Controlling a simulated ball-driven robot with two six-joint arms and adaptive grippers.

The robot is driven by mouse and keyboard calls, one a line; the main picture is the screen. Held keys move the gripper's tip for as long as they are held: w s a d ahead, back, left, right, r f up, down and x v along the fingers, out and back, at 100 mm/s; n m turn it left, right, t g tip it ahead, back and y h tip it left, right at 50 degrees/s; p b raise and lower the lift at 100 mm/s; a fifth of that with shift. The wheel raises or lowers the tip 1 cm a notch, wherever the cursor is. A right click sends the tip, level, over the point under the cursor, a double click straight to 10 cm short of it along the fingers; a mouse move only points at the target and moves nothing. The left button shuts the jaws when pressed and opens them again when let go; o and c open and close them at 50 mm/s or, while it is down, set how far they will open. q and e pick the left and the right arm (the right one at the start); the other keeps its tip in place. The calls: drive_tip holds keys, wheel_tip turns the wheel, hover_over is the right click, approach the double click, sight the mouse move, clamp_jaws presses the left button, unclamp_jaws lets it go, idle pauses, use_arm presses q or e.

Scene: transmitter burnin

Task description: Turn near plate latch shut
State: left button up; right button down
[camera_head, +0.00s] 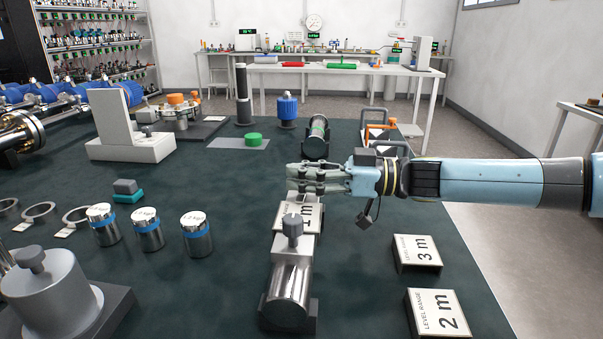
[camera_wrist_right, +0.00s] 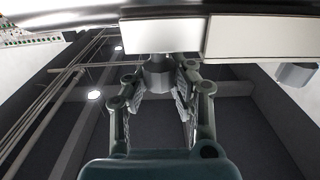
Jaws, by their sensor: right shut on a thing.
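My right gripper (camera_head: 306,178) reaches in from the right over the table, just behind the white "1 m" label plate (camera_head: 307,217). In the right wrist view the fingers (camera_wrist_right: 158,90) are closed in on both sides of a grey latch knob (camera_wrist_right: 158,74), which sits against white plates (camera_wrist_right: 162,35). In the head view the fingers hide that knob. Nearer, a shiny metal cylinder (camera_head: 291,280) lies in a dark cradle, with another grey knob (camera_head: 292,228) on its top. My left gripper is not in view.
Label blocks "3 m" (camera_head: 416,252) and "2 m" (camera_head: 440,312) stand at the right edge of the dark green table. Several steel weights with blue bands (camera_head: 147,232) stand to the left. Orange clamps (camera_head: 376,135) stand beyond.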

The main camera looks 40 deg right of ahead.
idle(0.5)
drive_tip(key=c, duration=1.3)
unclamp_jaws()
drive_tip(key=shift+s+d, duration=0.15)
drive_tip(key=shift+o, duration=1.2)
drive_tip(key=v, duration=1.1)
drive_tip(key=shift+s+d, duration=0.25)
drive_tip(key=shift+s, duration=0.1)
